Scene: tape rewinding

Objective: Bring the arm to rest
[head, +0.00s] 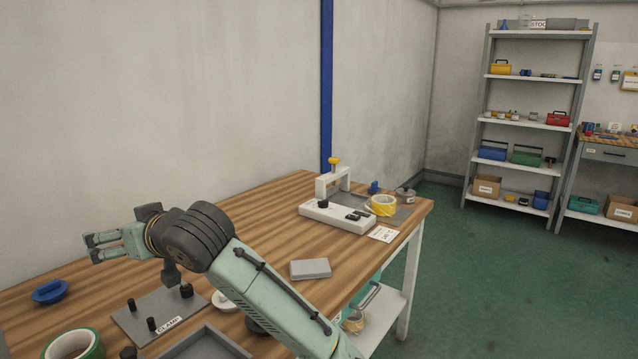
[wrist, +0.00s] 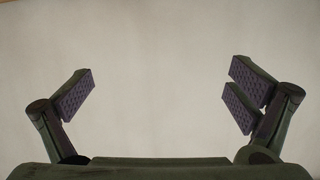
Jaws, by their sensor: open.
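My gripper (head: 93,247) is raised above the left part of the wooden workbench (head: 265,215) and points left, toward the wall. In the wrist view my gripper (wrist: 160,95) has its fingers spread wide with nothing between them. Only the pale wall (wrist: 160,60) shows beyond them. My arm reaches in from the bottom of the head view, bent over the bench, and hides part of its middle.
A grey block (head: 310,268), a white device (head: 336,216) and yellow tape (head: 382,205) stand farther right.

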